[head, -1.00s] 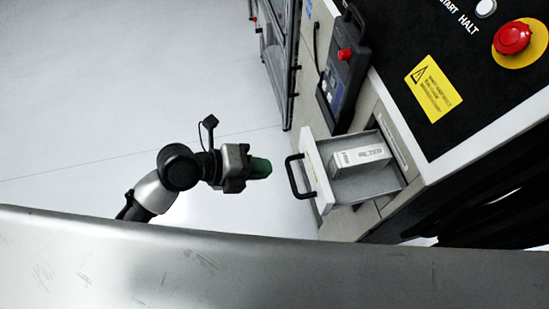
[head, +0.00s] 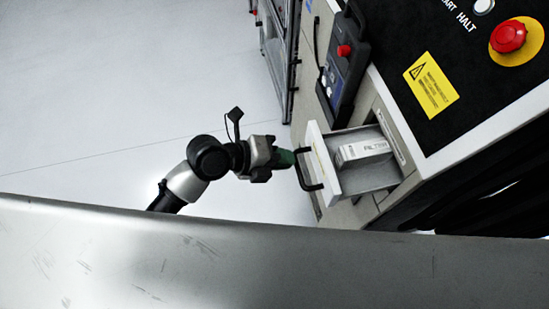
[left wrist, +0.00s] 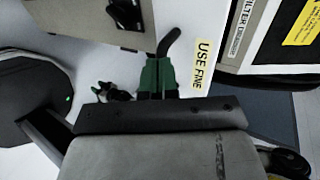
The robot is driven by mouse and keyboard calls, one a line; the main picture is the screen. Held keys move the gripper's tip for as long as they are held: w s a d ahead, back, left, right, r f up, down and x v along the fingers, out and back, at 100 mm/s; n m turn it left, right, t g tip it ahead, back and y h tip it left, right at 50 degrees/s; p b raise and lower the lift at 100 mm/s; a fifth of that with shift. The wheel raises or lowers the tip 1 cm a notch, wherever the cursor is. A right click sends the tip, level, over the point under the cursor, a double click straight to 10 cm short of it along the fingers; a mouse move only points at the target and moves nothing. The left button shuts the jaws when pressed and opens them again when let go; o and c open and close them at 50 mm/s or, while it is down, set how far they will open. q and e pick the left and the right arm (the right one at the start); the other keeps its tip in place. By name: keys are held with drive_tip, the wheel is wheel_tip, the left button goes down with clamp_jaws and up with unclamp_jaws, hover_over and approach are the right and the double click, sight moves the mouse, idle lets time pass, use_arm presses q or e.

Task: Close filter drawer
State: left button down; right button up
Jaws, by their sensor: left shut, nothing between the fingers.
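The filter drawer (head: 322,168) stands partly open from the machine cabinet, with its white front panel facing left. Its black bar handle (head: 308,176) sticks out from that front. A white filter box (head: 364,151) lies inside the drawer. My left gripper (head: 288,158), with green fingertips, is shut and empty, and its tips appear to touch the handle. In the left wrist view the green fingers (left wrist: 158,76) are together beside the dark handle (left wrist: 169,40), near the "USE FINE" label (left wrist: 202,65) on the drawer front. My right gripper is not in view.
The cabinet top carries a yellow warning label (head: 430,85) and a red stop button (head: 508,36). A framed rack (head: 281,50) stands at top centre. Pale floor to the left is clear.

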sight(348, 146)
use_arm(q)
drive_tip(key=w+d+b, duration=0.1)
drive_tip(key=d, duration=0.3)
drive_tip(key=w+d+b, duration=0.1)
drive_tip(key=w+d, duration=0.1)
drive_tip(key=d, duration=0.3)
drive_tip(key=w+d+b, duration=0.1)
drive_tip(key=d, duration=0.3)
drive_tip(key=shift+w+d+b, duration=0.25)
drive_tip(key=shift+d+b, duration=0.05)
drive_tip(key=shift+d, duration=0.05)
drive_tip(key=shift+r, duration=0.1)
